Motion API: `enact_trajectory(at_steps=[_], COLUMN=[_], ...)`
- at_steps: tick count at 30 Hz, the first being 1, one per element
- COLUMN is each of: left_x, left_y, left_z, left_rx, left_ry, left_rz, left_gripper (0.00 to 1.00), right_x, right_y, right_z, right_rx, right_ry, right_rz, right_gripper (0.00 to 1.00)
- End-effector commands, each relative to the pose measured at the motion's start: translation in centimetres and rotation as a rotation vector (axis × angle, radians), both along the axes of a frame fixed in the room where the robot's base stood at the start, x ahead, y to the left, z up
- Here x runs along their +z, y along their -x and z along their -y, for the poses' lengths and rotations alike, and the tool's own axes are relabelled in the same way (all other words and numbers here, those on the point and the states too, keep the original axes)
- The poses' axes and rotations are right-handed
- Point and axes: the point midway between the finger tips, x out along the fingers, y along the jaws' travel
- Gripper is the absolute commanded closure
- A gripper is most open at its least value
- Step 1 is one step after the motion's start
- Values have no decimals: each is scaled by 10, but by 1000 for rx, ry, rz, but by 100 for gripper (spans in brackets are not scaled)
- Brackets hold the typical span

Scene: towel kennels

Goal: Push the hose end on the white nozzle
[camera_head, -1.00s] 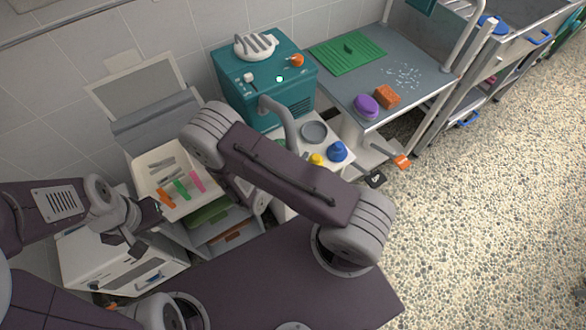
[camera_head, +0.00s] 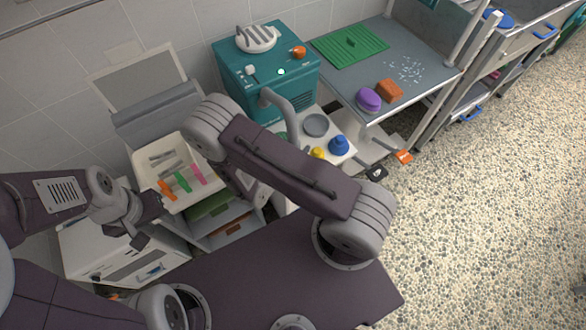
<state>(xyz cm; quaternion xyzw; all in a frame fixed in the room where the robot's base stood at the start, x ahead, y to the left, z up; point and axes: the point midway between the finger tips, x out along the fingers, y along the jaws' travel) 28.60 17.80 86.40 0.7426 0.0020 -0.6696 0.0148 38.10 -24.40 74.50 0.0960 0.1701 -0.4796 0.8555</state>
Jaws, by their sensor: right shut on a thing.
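A small white fitting (camera_head: 250,70), which may be the white nozzle, stands on top of the teal box (camera_head: 232,84). A grey hooked tube (camera_head: 283,104) rises in front of that box; I cannot tell whether it is a hose or a tap. No loose hose end can be made out. My left gripper (camera_head: 150,221) is at the left, beside the tray and over the white cabinet, with its dark fingers apart and nothing seen between them. My right arm crosses the middle of the view, and its links hide its gripper and whatever it holds.
A white tray (camera_head: 190,206) holds orange, green and pink strips. A blue item (camera_head: 338,146) and a yellow item (camera_head: 318,153) stand on a white top. A grey table (camera_head: 420,88) carries a green mat (camera_head: 347,46), purple piece (camera_head: 368,99) and orange sponge (camera_head: 390,90). The floor at right is clear.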

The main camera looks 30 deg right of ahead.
Motion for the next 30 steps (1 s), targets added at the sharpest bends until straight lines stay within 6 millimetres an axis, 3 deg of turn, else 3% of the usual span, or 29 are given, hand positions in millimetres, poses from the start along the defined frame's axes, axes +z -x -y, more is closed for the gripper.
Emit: enact_trajectory(at_steps=[12,30], left_x=[-11,-12], left_y=[0,0], left_z=[0,0], left_rx=[0,0], left_ry=[0,0], left_rz=[0,0], left_gripper=[60,60], right_x=[-13,-14], right_y=[0,0], right_z=[0,0], right_rx=[0,0], right_ry=[0,1], right_rz=[1,1], right_gripper=[100,100])
